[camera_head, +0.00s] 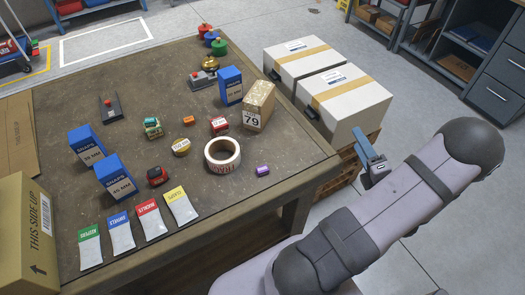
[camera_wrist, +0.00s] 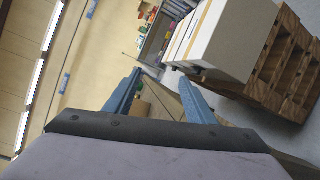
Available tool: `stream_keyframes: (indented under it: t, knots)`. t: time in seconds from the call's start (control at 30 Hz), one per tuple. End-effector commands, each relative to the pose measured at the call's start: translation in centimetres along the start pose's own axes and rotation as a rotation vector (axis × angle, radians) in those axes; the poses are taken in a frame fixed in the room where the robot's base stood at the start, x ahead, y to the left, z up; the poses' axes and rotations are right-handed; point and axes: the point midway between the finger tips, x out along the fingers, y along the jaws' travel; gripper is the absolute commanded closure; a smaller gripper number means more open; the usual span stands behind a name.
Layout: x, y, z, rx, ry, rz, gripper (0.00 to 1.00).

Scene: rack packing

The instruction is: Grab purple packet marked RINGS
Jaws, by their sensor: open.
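I see no purple packet marked RINGS in either view. Four-sided flat packets with coloured tops lie along the table's near edge: a green one (camera_head: 90,246), a blue one (camera_head: 121,232), a red one (camera_head: 150,218) and a yellow one (camera_head: 180,205). A small purple block (camera_head: 263,170) lies right of the tape roll, with no readable lettering. My gripper (camera_head: 370,157) is open and empty, beyond the table's right edge and near the white boxes. Its two blue fingers stand apart in the wrist view (camera_wrist: 160,78).
The brown table (camera_head: 200,248) also holds blue boxes (camera_head: 116,177), a tape roll (camera_head: 210,151), a tan box marked 79 (camera_head: 258,107) and several small items. White boxes (camera_head: 344,102) stand on a wooden pallet (camera_head: 347,170) right of the table. A carton (camera_head: 25,245) is at left.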

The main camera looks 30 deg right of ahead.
Motion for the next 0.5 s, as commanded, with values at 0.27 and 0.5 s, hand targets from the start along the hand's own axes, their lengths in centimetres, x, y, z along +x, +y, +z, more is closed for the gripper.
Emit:
stream_keyframes:
  t: [0.27,0.5]
  knots:
    - [-3.4,6.0,-5.5,0.568,0.102,0.021,0.5]
    - [-6.2,3.3,-16.7,1.308,0.185,-0.16,0.5]
